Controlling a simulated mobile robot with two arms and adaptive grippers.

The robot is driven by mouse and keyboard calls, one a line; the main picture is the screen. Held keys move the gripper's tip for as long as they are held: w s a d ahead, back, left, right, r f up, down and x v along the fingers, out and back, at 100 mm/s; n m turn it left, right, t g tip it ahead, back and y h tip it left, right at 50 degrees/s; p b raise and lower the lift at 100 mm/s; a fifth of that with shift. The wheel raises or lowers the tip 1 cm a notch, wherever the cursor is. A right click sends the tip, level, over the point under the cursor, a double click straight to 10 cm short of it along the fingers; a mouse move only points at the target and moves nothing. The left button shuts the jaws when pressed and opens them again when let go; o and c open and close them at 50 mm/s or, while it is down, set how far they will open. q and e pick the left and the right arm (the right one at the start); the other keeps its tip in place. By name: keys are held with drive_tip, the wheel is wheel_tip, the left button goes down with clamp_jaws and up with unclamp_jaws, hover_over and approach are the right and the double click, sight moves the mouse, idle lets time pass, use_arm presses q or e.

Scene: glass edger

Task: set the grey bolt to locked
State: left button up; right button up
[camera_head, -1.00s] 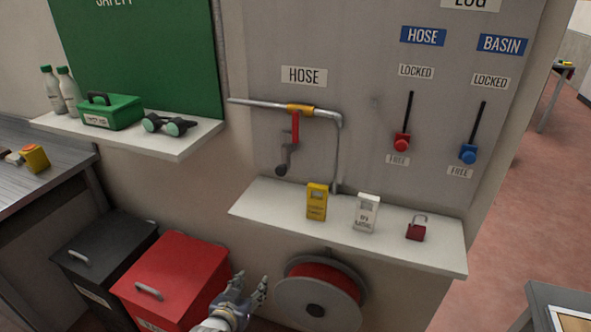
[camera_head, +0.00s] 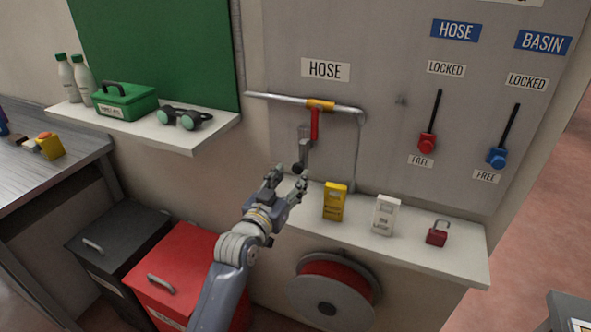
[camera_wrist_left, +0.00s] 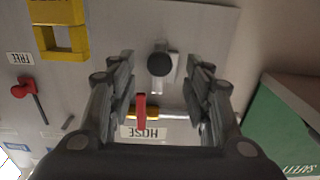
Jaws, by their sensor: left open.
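The grey bolt (camera_head: 304,148) appears below the HOSE pipe, a small grey piece with a dark round knob at its lower end. In the left wrist view the dark knob (camera_wrist_left: 159,62) lies between the fingers, with a grey strip behind it. My left gripper (camera_head: 286,181) is open just in front of and below the bolt; its fingertips partly overlap the knob in the head view. The wrist view also shows the open left gripper (camera_wrist_left: 158,82) empty. I cannot tell whether the fingers touch the knob. My right gripper is out of view.
A red lever (camera_head: 314,125) hangs from the yellow-banded pipe (camera_head: 270,97) above the bolt. The shelf (camera_head: 440,262) below carries a yellow box (camera_head: 335,202), a white box (camera_head: 385,215) and a red padlock (camera_head: 437,234). Red (camera_head: 427,144) and blue (camera_head: 496,157) bolts sit low beside FREE labels.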

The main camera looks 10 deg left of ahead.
sight(297, 170)
use_arm(q)
drive_tip(key=shift+w+d, duration=0.2)
drive_tip(key=shift+w, duration=0.7)
drive_tip(key=shift+w+d, duration=0.15)
drive_tip(key=shift+w, duration=0.75)
drive_tip(key=shift+r+p, duration=0.1)
drive_tip(key=shift+p, duration=0.2)
clamp_jaws()
